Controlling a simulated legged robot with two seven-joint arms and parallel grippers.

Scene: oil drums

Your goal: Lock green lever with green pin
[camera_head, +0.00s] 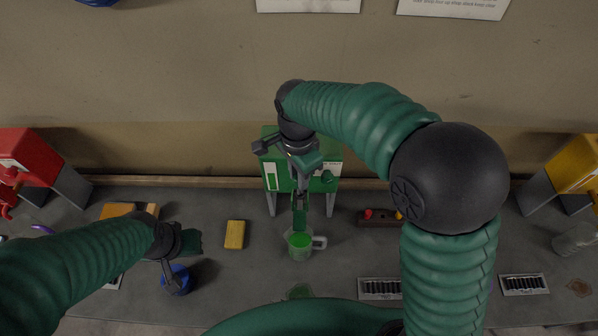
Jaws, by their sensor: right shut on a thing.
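The green drum box (270,172) stands on legs at the back middle, with pale labels on its front. My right gripper (300,206) reaches down in front of it and is shut on a small green part. The gripper covers this part, so I cannot tell whether it is the green pin or the green lever. A clear mug with green liquid (300,242) stands below the gripper. My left gripper (184,262) is at the left, above or beside a blue cup (178,281); its jaw opening is unclear.
A red drum box (40,152) stands at the left and a yellow one (575,165) at the right. A yellow block (235,234) lies left of the mug. A dark holder with red knobs (378,217) is at its right. Drain grates (380,289) line the front.

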